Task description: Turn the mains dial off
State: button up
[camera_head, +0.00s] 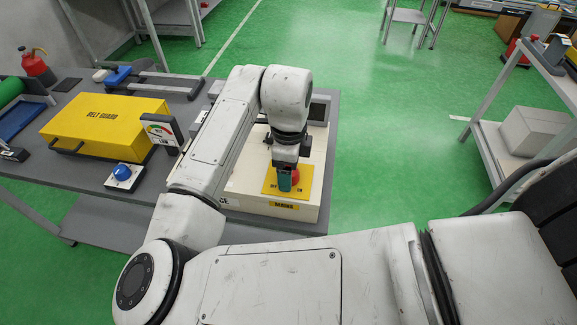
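The mains dial (295,176) is a red knob on a yellow plate (271,188) marked OFF at the left and, partly visible, ON at the right. The plate sits on top of a cream machine box (308,211) with a yellow label on its front edge. Red shows only beside and above the finger. I cannot tell whether the fingers touch the knob or how far apart they are. The dial's setting is hidden.
A yellow box marked BELT GUARD (105,118), a gauge (161,131) and a blue button (122,173) stand on the grey bench (95,187) to the left. A shelf rack with a grey box (536,130) stands at the right. The green floor between is clear.

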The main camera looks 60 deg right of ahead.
notch_tip(320, 180, up, 11)
dwell(0.6)
jog(key=shift+f, duration=0.15)
dwell(0.4)
